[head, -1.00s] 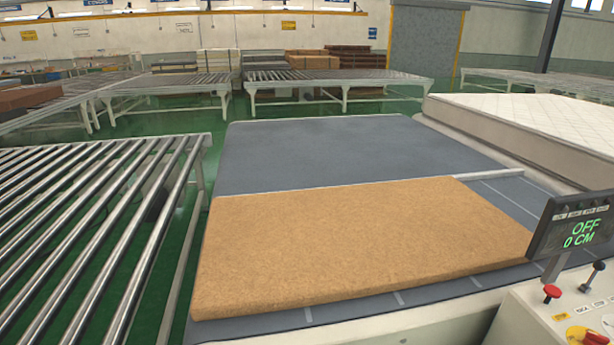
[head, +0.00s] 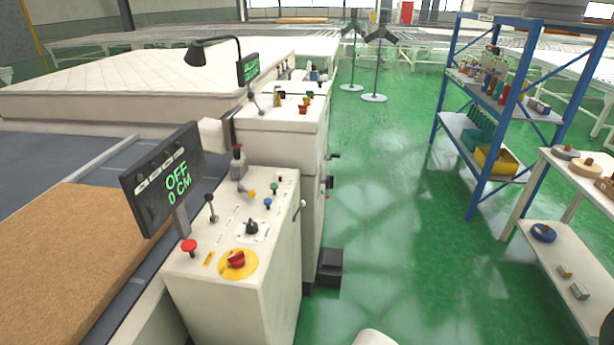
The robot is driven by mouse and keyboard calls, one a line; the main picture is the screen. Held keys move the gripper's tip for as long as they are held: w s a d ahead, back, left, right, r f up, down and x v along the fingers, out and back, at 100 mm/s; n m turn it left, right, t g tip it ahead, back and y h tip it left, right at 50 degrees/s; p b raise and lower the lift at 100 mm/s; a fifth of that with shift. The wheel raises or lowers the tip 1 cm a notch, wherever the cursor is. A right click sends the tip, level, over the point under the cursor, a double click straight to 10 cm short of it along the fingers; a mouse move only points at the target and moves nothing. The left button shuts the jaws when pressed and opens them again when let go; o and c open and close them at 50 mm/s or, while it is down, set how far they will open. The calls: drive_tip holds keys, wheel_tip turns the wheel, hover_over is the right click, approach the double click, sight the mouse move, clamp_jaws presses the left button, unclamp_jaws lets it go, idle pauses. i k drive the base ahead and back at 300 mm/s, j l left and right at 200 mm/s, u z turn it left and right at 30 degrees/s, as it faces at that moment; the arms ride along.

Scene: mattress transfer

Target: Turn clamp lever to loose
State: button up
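The near control console (head: 235,305) is a white cabinet left of centre in the head view. Its top carries a black-knobbed lever (head: 210,207), a thicker upright lever (head: 238,168) at the back edge and a thin silver lever (head: 301,208) on the right side. The labels are too small to read, so I cannot tell which is the clamp lever or its setting. A display (head: 163,180) on the console reads "OFF 0 CM". My gripper is not in view.
A brown foam slab (head: 65,255) lies at left, with a white mattress (head: 130,80) behind it. A second console (head: 285,125) adjoins the near one. A black box (head: 330,268) sits on the floor. A blue shelf rack (head: 480,160) stands right. The green floor (head: 400,210) between is clear.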

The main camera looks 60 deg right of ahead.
sight(251, 194)
drive_tip(key=z, duration=0.7)
